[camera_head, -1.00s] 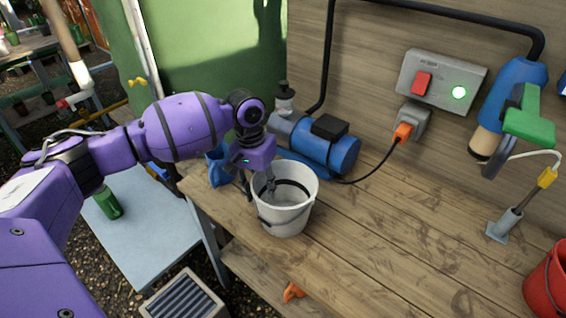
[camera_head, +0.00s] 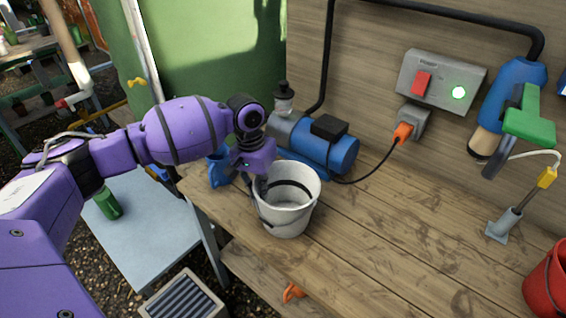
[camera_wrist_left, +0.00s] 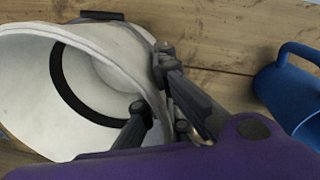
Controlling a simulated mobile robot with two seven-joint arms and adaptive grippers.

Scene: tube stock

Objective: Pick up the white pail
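The white pail (camera_head: 291,217) stands on the wooden bench near its left front edge, with a dark band inside and a dark handle against its outer side. My left gripper (camera_head: 258,187) is at the pail's left rim. In the left wrist view, my left gripper (camera_wrist_left: 151,88) has one finger inside the pail (camera_wrist_left: 105,60) and one outside, with the wall between them. The fingers look closed on this wall. The exact contact is partly hidden. My right gripper is not in view.
A blue pump (camera_head: 325,145) stands close behind the pail, and a blue can (camera_head: 218,168) stands to its left, behind my wrist. A red bucket (camera_head: 546,285) is at the far right. An orange object (camera_head: 292,292) lies below the bench's front edge. The bench's middle (camera_head: 400,230) is clear.

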